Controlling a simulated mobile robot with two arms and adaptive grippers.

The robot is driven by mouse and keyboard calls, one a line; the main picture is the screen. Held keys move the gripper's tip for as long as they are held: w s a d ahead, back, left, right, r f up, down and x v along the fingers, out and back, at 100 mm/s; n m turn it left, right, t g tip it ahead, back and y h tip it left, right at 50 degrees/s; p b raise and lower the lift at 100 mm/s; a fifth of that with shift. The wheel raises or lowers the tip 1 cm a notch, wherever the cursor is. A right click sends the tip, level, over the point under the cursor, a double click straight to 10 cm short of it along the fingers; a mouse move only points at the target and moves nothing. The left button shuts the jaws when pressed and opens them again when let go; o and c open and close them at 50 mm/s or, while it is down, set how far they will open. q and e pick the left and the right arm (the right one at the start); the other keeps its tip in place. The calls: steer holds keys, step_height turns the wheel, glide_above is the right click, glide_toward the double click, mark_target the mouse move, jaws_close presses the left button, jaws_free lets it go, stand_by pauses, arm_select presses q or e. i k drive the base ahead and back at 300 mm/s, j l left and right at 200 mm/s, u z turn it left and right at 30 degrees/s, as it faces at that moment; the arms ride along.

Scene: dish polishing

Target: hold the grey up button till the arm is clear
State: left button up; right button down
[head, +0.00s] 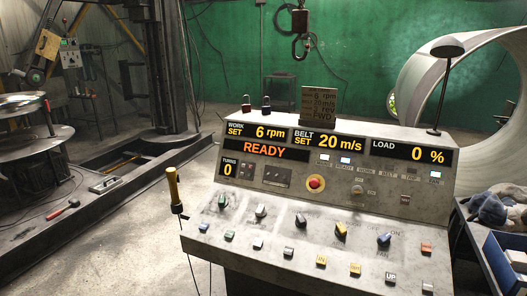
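The grey up button (391,278), marked UP, sits on the front edge of the sloped control console (300,225), right of the yellow buttons. Nothing covers it. Neither of my grippers shows in the head view. The machine arm (47,45) with a yellow block stands at the upper left. Below it is a round metal dish (20,103) on a turntable (22,135).
A red stop button (316,183) and several knobs are on the console. Its display (265,150) reads READY, 6 rpm, 20 m/s and load 0 %. A yellow-handled lever (173,190) stands at its left. A blue bin (505,262) is at the right.

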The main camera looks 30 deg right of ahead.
mark_target(390, 278)
steer(key=z, duration=1.35)
